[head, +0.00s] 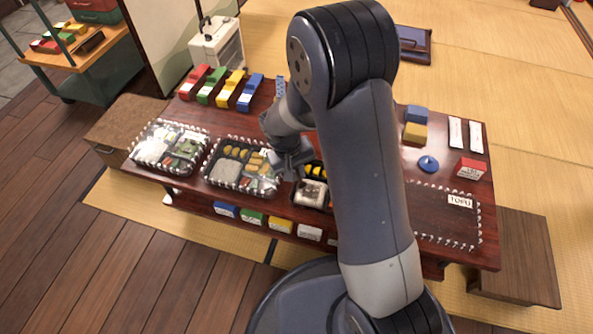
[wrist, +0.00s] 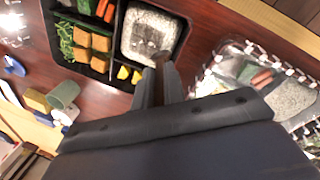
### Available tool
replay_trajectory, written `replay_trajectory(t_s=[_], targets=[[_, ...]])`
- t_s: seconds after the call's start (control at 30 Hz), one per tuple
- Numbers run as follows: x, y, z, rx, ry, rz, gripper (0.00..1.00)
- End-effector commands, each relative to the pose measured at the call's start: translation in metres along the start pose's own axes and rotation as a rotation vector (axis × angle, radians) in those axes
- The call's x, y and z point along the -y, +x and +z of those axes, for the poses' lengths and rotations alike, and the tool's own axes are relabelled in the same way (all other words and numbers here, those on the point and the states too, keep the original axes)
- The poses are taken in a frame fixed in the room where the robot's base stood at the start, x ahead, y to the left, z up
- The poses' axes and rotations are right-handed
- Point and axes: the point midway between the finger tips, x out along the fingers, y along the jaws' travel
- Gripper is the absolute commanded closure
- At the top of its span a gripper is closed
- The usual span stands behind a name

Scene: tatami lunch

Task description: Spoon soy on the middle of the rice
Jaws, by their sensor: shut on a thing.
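My gripper (head: 291,163) is over the low table, near an open black bento box. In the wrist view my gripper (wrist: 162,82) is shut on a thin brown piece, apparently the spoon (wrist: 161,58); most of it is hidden. Its tip end is over the near edge of the rice. The rice (wrist: 152,22) is a pale block in one compartment of the box, with dark grey marks near its middle. The rice also shows in the head view (head: 311,193), partly behind my arm. I cannot make out a soy dish.
Two clear-lidded bento boxes (head: 241,172) (head: 168,148) stand to the left on the table. Coloured blocks (head: 222,87) line the back. In the wrist view, a grey-green cup (wrist: 63,94) is beside the box. A blue top (head: 428,163) lies at the right.

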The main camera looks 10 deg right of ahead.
Motion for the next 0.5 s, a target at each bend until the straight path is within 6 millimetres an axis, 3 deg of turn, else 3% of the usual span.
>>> replay_trajectory(t_s=[0.5], targets=[[-0.0095,0.0009,0.0072,0.001,0.0,0.0,1.0]])
